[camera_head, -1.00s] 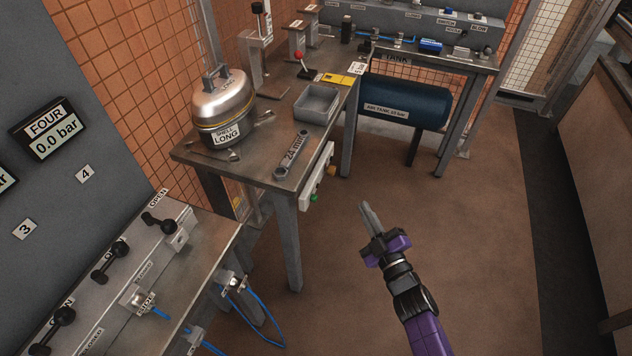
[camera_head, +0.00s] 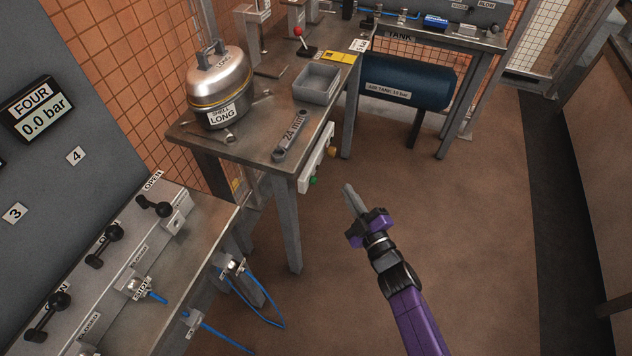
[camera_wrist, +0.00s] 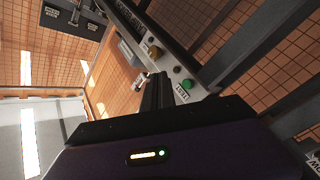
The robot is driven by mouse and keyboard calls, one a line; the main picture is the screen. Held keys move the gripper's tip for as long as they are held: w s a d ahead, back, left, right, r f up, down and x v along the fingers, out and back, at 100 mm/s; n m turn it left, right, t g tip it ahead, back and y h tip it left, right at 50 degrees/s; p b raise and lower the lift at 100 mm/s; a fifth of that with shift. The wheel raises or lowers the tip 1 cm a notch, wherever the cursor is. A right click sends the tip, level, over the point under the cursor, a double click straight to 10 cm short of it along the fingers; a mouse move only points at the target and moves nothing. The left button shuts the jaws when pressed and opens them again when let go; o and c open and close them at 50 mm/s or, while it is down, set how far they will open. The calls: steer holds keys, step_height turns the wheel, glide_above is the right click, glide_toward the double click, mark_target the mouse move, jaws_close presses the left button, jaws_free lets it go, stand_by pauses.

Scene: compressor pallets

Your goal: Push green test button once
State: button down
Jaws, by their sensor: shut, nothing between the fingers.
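The green test button (camera_head: 313,181) is on a pale panel (camera_head: 318,160) on the front side of the workbench, below its top. In the wrist view the green button (camera_wrist: 187,84) sits just right of my fingertips, near a label on the same panel. My gripper (camera_head: 348,190) is shut and empty, a short way right of the button in the head view and apart from it. In the wrist view my gripper (camera_wrist: 160,77) points up toward the panel. Whether the fingertips line up with the button cannot be told.
The workbench (camera_head: 255,150) carries a metal shell (camera_head: 220,88), a grey tray (camera_head: 316,84) and a 24 mm wrench (camera_head: 290,134). A blue tank (camera_head: 408,82) is behind. The floor at right is clear.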

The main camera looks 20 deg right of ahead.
mark_target(313, 180)
steer(key=shift+w+a+b, duration=0.6)
steer(key=shift+w+a, duration=0.2)
steer(key=shift+a, duration=0.3)
steer(key=shift+w+a+b, duration=0.55)
steer(key=shift+w+a, duration=0.2)
steer(key=shift+a, duration=0.3)
steer(key=shift+w, duration=0.1)
stand_by(0.4)
steer(key=shift+w+a+b, duration=0.15)
steer(key=shift+a+b, duration=0.15)
steer(key=shift+b, duration=0.05)
steer(key=shift+w+a+b, duration=0.3)
steer(key=shift+a+b, duration=0.1)
steer(key=shift+a, duration=0.05)
stand_by(1.0)
steer(key=shift+d, duration=0.1)
steer(key=shift+s+d+p, duration=0.55)
steer(key=shift+d+p, duration=0.05)
steer(key=shift+d, duration=0.05)
